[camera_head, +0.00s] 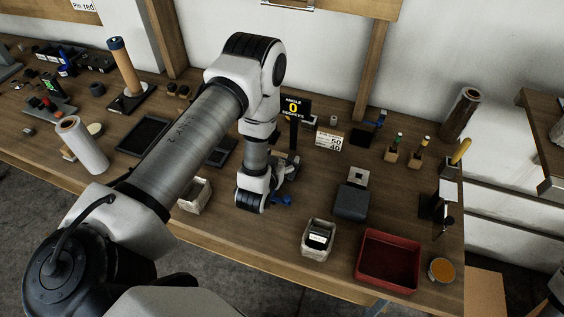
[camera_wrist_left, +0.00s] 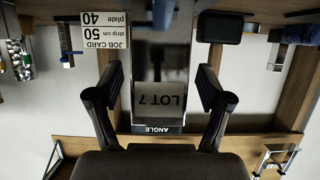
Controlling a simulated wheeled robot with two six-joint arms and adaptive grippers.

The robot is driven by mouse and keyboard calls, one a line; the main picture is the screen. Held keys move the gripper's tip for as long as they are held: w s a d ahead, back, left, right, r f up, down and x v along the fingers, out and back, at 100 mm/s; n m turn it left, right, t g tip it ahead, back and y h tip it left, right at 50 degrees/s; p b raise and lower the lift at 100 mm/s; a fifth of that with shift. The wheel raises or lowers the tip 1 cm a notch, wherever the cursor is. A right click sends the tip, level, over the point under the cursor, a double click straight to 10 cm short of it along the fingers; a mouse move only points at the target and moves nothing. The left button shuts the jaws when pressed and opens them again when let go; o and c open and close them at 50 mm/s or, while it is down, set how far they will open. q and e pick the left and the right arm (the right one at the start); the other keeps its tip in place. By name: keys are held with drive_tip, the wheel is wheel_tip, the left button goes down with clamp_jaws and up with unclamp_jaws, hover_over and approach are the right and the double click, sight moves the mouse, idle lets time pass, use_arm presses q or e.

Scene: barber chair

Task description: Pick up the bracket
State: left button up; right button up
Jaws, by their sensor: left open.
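My left arm reaches over the workbench, and my left gripper (camera_head: 285,174) is at the bench beside the angle display post, partly hidden by my wrist. In the left wrist view the open gripper (camera_wrist_left: 160,84) has one finger on each side of a grey plate marked LOT 7 (camera_wrist_left: 162,98), which shows upside down. No contact with the fingers shows. I cannot tell for sure whether this plate is the bracket. The display (camera_head: 294,107) reads ANGLE 0. My right gripper does not show.
A dark grey block (camera_head: 352,202), a red tray (camera_head: 388,262) and a small pale bin (camera_head: 318,240) are to the right. Another pale bin (camera_head: 194,196) is left of my wrist. A white roll (camera_head: 82,145) stands further left.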

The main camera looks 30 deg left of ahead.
use_arm(q)
drive_tip(key=shift+s, duration=0.15)
drive_tip(key=shift+s+d+r, duration=0.1)
drive_tip(key=shift+s+r, duration=0.05)
drive_tip(key=shift+r, duration=0.05)
drive_tip(key=c, duration=0.3)
clamp_jaws()
drive_tip(key=shift+r, duration=0.1)
drive_tip(key=shift+r+p, duration=0.25)
drive_tip(key=shift+p, duration=0.05)
wheel_tip(320, 180, up, 4)
drive_tip(key=p, duration=0.2)
drive_tip(key=shift+f+p, duration=0.2)
drive_tip(key=shift+p, duration=0.2)
drive_tip(key=s+d+p, duration=0.4)
drive_tip(key=s+p, duration=0.3)
drive_tip(key=s, duration=0.8)
drive_tip(key=shift+s+r, duration=0.15)
drive_tip(key=shift+r, duration=0.15)
